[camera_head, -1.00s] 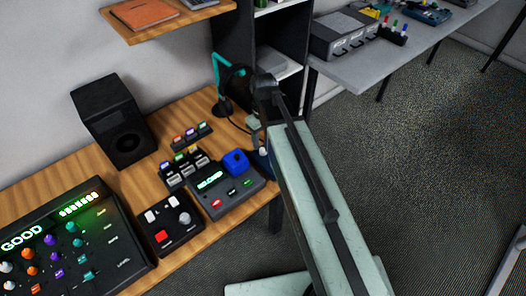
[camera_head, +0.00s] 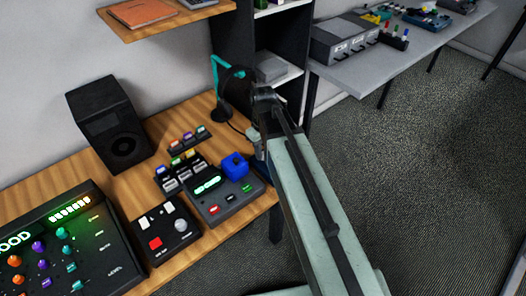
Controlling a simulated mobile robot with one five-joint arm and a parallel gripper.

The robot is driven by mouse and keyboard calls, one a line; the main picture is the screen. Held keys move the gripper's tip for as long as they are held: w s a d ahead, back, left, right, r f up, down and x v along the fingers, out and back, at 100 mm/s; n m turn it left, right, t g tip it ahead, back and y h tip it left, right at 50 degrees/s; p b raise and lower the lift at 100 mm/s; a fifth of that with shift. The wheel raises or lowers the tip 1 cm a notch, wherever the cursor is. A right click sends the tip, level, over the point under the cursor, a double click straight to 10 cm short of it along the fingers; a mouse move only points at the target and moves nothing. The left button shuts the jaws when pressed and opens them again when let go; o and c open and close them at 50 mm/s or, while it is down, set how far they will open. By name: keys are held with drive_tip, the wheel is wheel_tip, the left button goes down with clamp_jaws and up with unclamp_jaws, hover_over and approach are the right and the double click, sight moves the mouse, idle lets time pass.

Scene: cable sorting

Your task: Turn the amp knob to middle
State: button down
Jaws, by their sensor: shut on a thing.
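The amp and its knob cannot be told for sure. A small black box (camera_head: 165,232) on the wooden desk has a silver round knob (camera_head: 181,225), a red button and two white switches. To its right is a grey device (camera_head: 228,202) with a lit green display and a blue block (camera_head: 235,165) on top. My gripper (camera_head: 259,151) is at the desk's right end, mostly hidden behind my arm, right of the blue block. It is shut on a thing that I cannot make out.
A mixer (camera_head: 84,272) with coloured knobs fills the desk's front left. A black speaker (camera_head: 110,122) stands behind. A teal-armed lamp (camera_head: 217,85) and black shelf unit (camera_head: 232,35) are at the back. A grey table (camera_head: 420,35) holds more devices. Floor at right is clear.

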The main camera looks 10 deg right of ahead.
drive_tip(key=m, duration=0.4)
drive_tip(key=shift+m, duration=0.4)
drive_tip(key=m, duration=0.4)
drive_tip(key=shift+m, duration=0.3)
drive_tip(key=m, duration=0.4)
drive_tip(key=shift+m, duration=2.1)
drive_tip(key=c, duration=1.1)
unclamp_jaws()
drive_tip(key=shift+c, duration=0.2)
